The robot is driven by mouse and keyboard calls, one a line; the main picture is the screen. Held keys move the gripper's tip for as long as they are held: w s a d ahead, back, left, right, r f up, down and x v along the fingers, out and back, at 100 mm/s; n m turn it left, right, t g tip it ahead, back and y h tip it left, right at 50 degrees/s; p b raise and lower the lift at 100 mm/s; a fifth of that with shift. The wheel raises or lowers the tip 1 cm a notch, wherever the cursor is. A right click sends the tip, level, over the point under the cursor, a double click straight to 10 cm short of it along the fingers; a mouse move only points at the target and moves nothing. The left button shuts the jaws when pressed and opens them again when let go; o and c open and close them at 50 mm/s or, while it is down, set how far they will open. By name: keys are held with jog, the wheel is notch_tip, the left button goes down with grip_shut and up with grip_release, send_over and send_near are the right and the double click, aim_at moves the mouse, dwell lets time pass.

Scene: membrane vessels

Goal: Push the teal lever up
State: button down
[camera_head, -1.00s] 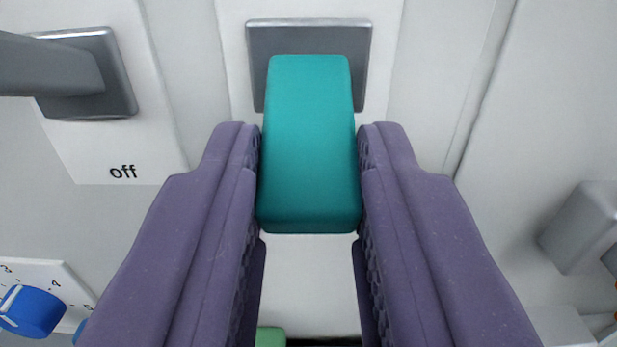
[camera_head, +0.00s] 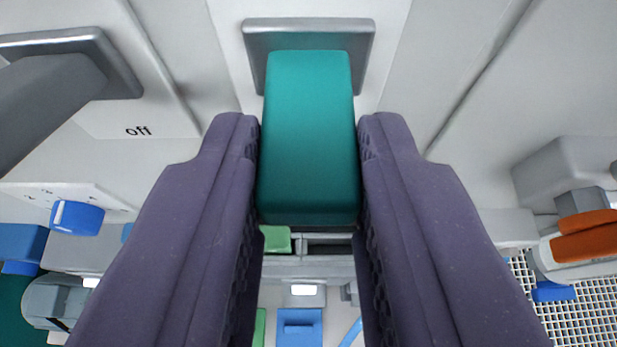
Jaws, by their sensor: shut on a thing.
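The teal lever (camera_head: 308,135) sticks out toward me from a grey metal mounting plate (camera_head: 262,38) on a pale panel, at the upper middle of the view. My gripper (camera_head: 309,150) has its two purple padded fingers on the lever's left and right sides. The fingers are shut on it, and the lever fills the gap between them. The lever's underside and far end are hidden.
A grey lever (camera_head: 50,100) on its own plate juts out at the upper left, above an "off" label. A blue knob (camera_head: 77,217) is at the left. A grey block (camera_head: 565,170) and an orange part (camera_head: 585,235) are at the right. Green and blue parts show below.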

notch_tip(320, 180, up, 2)
jog(key=g+p, duration=0.2)
jog(key=p, duration=0.6)
jog(key=shift+w+a+r, duration=0.1)
jog(key=shift+w+r, duration=0.05)
jog(key=shift+r, duration=0.05)
jog(key=shift+g+p, duration=0.4)
jog(key=shift+p, duration=0.6)
jog(key=p, duration=0.2)
jog(key=g+p, duration=0.1)
jog(key=p, duration=0.1)
jog(key=shift+w+r, duration=0.1)
jog(key=shift+w, duration=0.15)
jog(key=shift+g+p, duration=0.3)
jog(key=shift+p, duration=0.75)
jog(key=c, duration=0.9)
grip_release()
jog(key=shift+w, duration=0.1)
